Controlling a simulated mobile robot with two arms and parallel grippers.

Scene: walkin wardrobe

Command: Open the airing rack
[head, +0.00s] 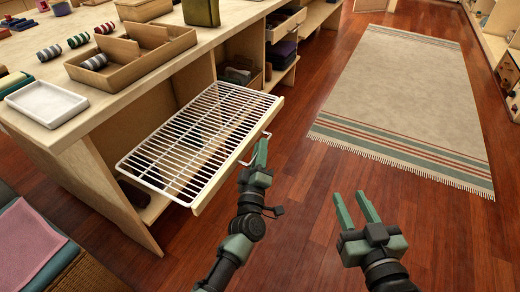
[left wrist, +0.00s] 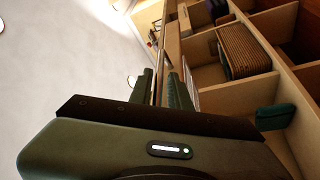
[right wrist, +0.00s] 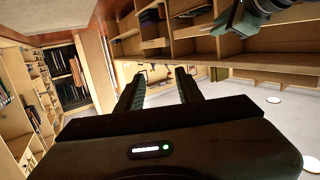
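The airing rack (head: 200,135) is a white wire grid in a light wooden frame. It is pulled well out of the side of the wooden island and hangs level over the floor. A thin pale handle (head: 245,160) runs along its front board. My left gripper (head: 262,146) is at the far part of this handle, its fingers close together around the bar. In the left wrist view the fingers (left wrist: 161,78) have a narrow gap with a thin edge between them; the bar itself is hard to make out. My right gripper (head: 355,207) is open and empty over the floor, apart from the rack.
The island top (head: 150,100) carries a white tray (head: 45,103), a wooden box (head: 130,70) and rolled items. An open drawer (head: 285,25) stands farther along. A wicker seat (head: 85,275) is at lower left. A striped rug (head: 400,95) lies on clear wooden floor at right.

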